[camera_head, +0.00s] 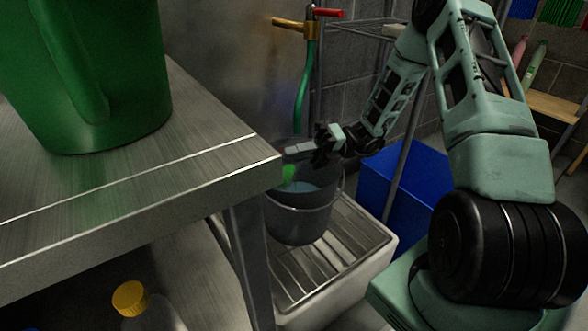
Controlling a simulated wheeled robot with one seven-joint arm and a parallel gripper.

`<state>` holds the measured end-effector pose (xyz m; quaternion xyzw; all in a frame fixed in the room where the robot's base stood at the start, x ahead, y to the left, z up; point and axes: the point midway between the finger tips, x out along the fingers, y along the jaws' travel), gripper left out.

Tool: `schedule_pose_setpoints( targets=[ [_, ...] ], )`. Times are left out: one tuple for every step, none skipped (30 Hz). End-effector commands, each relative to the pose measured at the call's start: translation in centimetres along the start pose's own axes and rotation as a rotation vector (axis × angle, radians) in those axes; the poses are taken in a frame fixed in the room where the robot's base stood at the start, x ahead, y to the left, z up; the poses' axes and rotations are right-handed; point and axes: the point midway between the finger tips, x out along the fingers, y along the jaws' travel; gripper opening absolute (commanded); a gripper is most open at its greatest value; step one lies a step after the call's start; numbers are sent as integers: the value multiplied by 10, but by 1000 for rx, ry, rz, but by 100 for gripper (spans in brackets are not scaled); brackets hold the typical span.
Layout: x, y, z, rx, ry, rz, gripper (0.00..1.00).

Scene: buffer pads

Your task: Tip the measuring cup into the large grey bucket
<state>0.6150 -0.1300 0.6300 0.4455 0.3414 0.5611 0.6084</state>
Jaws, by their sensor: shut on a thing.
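The large grey bucket (298,222) stands upright on a slatted drain sink, with bluish liquid (306,187) showing inside. My gripper (296,150) reaches in from the right, over the bucket's mouth and close to its back rim. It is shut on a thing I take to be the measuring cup. Only a small bright green piece (288,173) shows below the fingers, at the bucket's left inner side. The cup's tilt and contents cannot be told.
A steel table (190,165) fills the left, its corner close to the bucket, with a big green jug (80,70) on it. A green hose (305,90) hangs from a brass tap behind. A blue bin (410,185) stands right of the sink (345,275).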

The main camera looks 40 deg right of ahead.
Motion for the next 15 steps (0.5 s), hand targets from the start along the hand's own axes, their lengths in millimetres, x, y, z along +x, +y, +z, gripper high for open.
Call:
schedule_pose_setpoints(
  targets=[
    [-1,1,1,4,-2,4,0],
    [-1,2,2,6,-4,6,0],
    [-2,2,2,9,-5,10,0],
    [-2,2,3,11,-6,12,0],
    [-2,2,3,13,-7,14,0],
    [-3,2,4,16,-9,18,0],
    [-3,2,4,18,-10,20,0],
    [-3,2,4,20,-11,22,0],
    [-4,2,5,23,-12,25,0],
    [-4,2,5,25,-13,28,0],
    [-5,2,6,27,-14,30,0],
    [-5,3,6,30,-16,32,0],
    [-5,3,6,32,-17,34,0],
    [-5,3,6,35,-18,36,0],
    [-6,3,7,38,-19,39,0]
  ],
)
